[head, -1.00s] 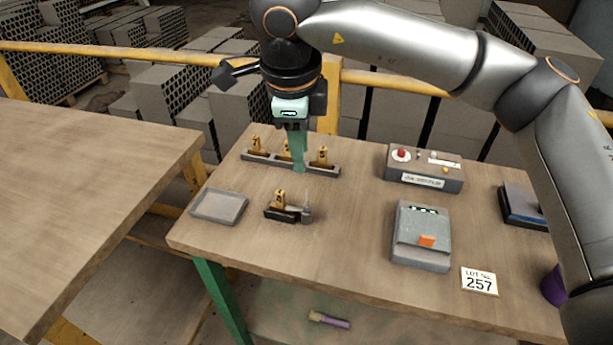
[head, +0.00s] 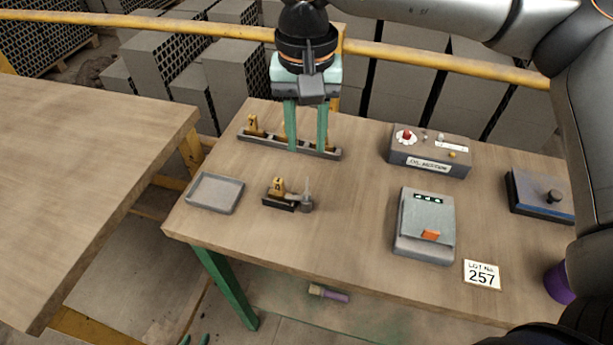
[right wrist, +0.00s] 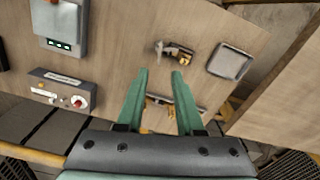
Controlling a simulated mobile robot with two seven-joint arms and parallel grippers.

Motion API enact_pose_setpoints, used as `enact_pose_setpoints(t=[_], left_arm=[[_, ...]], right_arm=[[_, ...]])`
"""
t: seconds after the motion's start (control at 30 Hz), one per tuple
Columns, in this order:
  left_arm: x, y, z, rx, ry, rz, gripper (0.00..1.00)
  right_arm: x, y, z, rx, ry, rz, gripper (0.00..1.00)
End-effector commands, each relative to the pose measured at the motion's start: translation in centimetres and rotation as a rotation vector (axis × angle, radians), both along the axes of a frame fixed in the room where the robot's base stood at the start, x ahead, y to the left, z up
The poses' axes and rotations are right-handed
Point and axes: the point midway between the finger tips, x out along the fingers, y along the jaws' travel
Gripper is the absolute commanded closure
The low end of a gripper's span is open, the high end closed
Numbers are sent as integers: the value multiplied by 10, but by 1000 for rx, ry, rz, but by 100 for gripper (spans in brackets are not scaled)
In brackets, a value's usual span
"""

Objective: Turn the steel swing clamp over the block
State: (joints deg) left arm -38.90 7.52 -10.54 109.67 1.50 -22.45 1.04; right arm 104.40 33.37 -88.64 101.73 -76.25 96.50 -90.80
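A small dark fixture (head: 278,203) stands on the wooden table, holding an upright yellow block (head: 279,187). The grey steel swing clamp (head: 305,202), with a thin upright pin, is at the fixture's right end, beside the block. The fixture also shows in the right wrist view (right wrist: 178,54); the clamp's exact angle is too small to tell. My right gripper (head: 306,150) is open and empty, behind and above the fixture, in front of the rack.
A long rack (head: 316,151) with several yellow blocks lies behind, partly hidden by my right fingers. A shallow grey tray (head: 216,208) is left of the fixture. A control box (head: 428,165), a grey device (head: 424,250) and a lot card (head: 481,274) are to the right.

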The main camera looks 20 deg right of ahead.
Motion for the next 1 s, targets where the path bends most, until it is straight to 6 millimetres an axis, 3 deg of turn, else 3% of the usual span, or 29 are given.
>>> enact_pose_setpoints(t=[0.3, 0.5, 0.7, 1.0], left_arm=[[-1, 0, 4, 1, 4, 1, 62], [-1, 0, 7, 1, 4, 1, 62], [-1, 0, 7, 0, 5, 0, 62], [-1, 0, 7, 0, 4, 0, 62]], right_arm=[[-1, -1, -64, -2, 4, -4, 64], [-1, -1, -96, -2, 2, -4, 64], [0, -1, -109, -1, -1, -4, 64], [0, -1, -110, -1, -1, -4, 67]])
